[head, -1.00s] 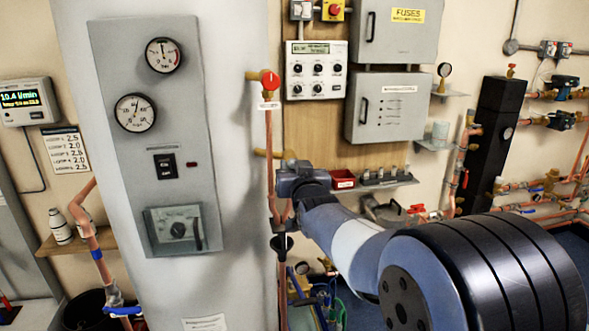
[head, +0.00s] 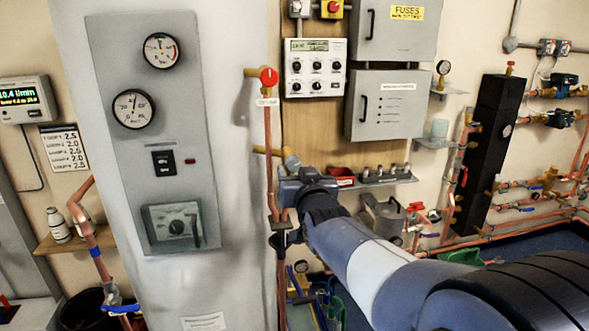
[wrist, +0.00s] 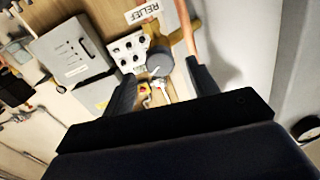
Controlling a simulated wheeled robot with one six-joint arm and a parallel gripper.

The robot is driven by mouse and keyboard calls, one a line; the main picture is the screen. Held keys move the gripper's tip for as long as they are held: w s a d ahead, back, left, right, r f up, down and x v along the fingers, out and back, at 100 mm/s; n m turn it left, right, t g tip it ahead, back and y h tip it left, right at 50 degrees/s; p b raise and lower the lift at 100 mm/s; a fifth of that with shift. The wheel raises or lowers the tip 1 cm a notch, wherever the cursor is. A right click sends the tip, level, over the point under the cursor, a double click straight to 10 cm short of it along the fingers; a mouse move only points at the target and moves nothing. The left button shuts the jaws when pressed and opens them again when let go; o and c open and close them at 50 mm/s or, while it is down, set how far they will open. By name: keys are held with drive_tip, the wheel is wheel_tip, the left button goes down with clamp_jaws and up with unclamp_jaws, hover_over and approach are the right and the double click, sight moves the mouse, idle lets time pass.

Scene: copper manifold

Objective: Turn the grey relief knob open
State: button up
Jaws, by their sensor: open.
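The grey relief knob (wrist: 160,63) sits on a brass valve on a copper pipe, beside a white RELIEF label (wrist: 141,12). In the wrist view it shows between and beyond the tips of my dark fingers. In the head view the knob (head: 292,163) shows just above my gripper (head: 286,188). My gripper is open and empty; its fingers also show in the wrist view (wrist: 161,72). No contact with the knob is visible, and the exact gap is hard to judge.
A red knob (head: 268,78) is higher on the same pipe (head: 268,125). A grey gauge panel (head: 155,120) stands left. A control box (head: 316,67), grey cabinets (head: 388,104) and a small shelf (head: 385,180) are on the wall to the right.

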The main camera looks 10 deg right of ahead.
sight(294, 166)
drive_tip(key=s, duration=0.5)
drive_tip(key=shift+s, duration=0.4)
drive_tip(key=shift+w, duration=0.1)
drive_tip(key=w, duration=1)
drive_tip(key=shift+w+p, duration=0.35)
drive_tip(key=shift+p, duration=0.05)
drive_tip(key=shift+s, duration=0.1)
